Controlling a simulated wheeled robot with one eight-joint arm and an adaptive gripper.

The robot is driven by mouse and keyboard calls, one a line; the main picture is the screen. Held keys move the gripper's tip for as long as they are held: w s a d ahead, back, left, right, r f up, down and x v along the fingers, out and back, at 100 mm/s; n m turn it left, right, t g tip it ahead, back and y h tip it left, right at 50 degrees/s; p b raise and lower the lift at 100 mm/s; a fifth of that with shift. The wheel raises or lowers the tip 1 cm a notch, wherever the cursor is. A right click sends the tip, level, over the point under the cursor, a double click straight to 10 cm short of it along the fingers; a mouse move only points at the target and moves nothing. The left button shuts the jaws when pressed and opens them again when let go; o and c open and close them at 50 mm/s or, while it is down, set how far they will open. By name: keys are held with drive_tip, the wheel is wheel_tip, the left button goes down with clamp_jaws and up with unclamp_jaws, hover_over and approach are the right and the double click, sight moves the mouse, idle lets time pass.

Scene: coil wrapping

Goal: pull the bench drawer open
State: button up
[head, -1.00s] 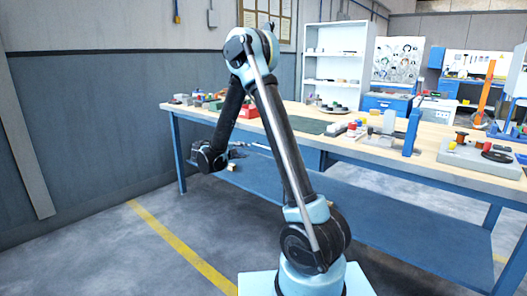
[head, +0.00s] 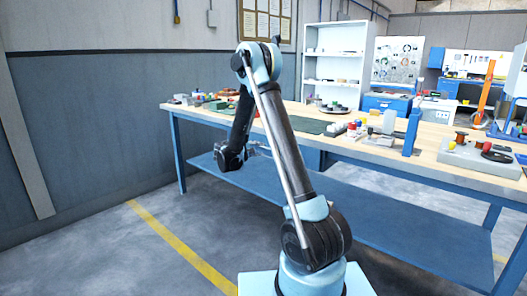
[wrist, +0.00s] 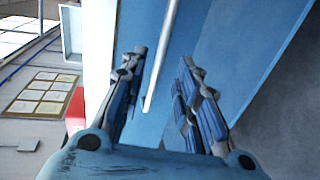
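The bench drawer shows in the wrist view as a blue front (wrist: 185,30). A pale bar handle (wrist: 160,60) runs along it. My gripper (wrist: 162,58) is open, with one finger on each side of the handle in the picture. I cannot tell whether the fingertips reach past the bar, and no contact shows. In the head view, my gripper (head: 262,148) is at the bench's front side, below the top, partly behind my own arm. The drawer is mostly hidden by my arm there.
The wooden bench top (head: 440,153) carries several parts, a green mat (head: 308,126) and a grey fixture (head: 470,158). A blue lower shelf (head: 400,215) runs beneath. A red item (wrist: 76,110) shows beside my gripper in the wrist view. The floor at left is clear.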

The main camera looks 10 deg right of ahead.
drive_tip(key=shift+x, duration=2.4)
clamp_jaws()
